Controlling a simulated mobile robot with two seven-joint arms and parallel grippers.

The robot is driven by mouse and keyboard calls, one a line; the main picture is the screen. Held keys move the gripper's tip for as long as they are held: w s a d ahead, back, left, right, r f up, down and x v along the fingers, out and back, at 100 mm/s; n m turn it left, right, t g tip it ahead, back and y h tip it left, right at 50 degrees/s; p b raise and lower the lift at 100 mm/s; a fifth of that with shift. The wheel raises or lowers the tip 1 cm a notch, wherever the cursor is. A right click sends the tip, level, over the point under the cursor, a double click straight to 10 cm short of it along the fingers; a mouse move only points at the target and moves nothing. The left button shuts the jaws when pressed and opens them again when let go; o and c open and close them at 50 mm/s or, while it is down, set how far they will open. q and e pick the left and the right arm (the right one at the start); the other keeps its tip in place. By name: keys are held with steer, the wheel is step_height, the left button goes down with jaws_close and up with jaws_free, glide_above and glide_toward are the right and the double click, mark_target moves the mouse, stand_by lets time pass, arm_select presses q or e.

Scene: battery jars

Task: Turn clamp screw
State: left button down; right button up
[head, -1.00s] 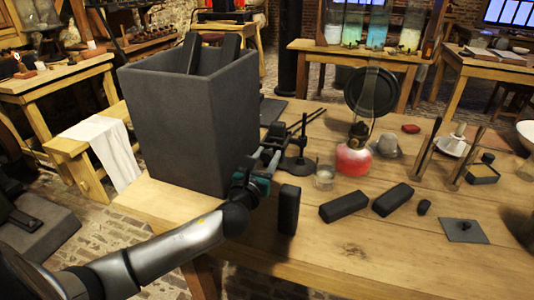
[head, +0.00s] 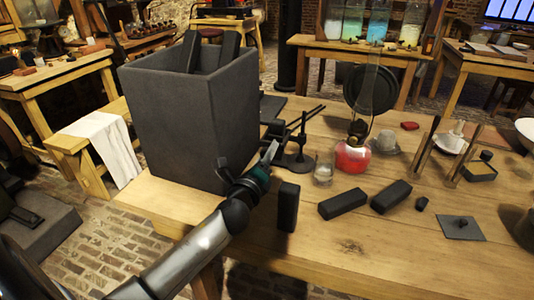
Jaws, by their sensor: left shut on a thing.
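A dark clamp stand (head: 303,146) with a round base and thin rods stands on the wooden table, just right of the big dark grey box. My left gripper (head: 270,153) is at the clamp on the stand's left side, in front of the box's right edge. Its jaws are shut on the clamp screw, which is small and mostly hidden by the fingers. The stand is upright. My right gripper is not in view.
The tall grey box (head: 190,125) stands close behind my left wrist. A black upright block (head: 288,207) is near my gripper. A glass jar (head: 324,170) and a red-liquid lamp (head: 352,156) stand right of the stand.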

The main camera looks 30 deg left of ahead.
arm_select(q)
steer(key=n, duration=0.3)
steer(key=shift+n, duration=0.4)
steer(key=n+p, duration=0.1)
steer(key=n, duration=0.2)
steer(key=shift+n, duration=0.3)
steer(key=n+p, duration=0.1)
steer(key=n, duration=0.2)
steer(key=shift+r+n+p, duration=0.1)
steer(key=shift+n+p, duration=0.2)
steer(key=shift+p, duration=0.1)
steer(key=shift+n+p, duration=0.5)
steer(key=shift+n, duration=0.7)
steer(key=shift+n+p, duration=0.45)
steer(key=shift+n, duration=0.45)
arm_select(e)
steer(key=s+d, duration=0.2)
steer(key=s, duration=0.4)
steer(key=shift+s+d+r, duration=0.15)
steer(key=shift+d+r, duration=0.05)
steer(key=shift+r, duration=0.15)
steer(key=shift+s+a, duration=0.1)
arm_select(q)
steer(key=shift+c, duration=2.2)
jaws_free()
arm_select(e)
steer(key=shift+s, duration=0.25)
